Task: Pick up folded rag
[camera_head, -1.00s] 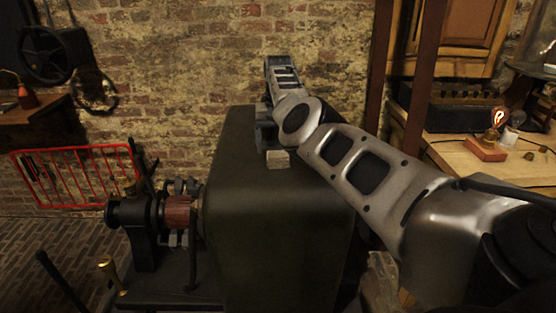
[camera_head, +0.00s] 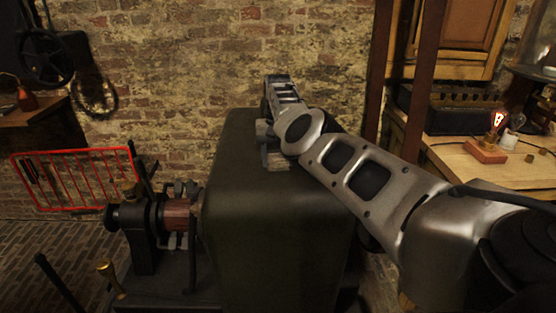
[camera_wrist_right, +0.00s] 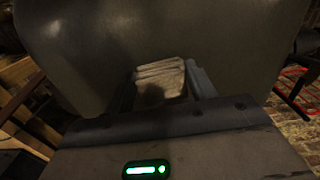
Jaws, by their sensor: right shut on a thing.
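The folded rag (camera_wrist_right: 160,78) is a pale, layered bundle on top of a large dark rounded housing (camera_head: 270,235). In the right wrist view it sits between the two fingers of my right gripper (camera_wrist_right: 163,88), which is shut on it. I cannot tell whether the rag is clear of the housing top. My left gripper is not in view.
A shaft with a reddish drum (camera_head: 177,217) adjoins the housing on its left. A red rack (camera_head: 75,178) stands by the brick wall. At right, a wooden bench (camera_head: 455,160) holds a lit bulb on a block (camera_head: 487,152). A dark post (camera_head: 376,70) rises behind my right arm.

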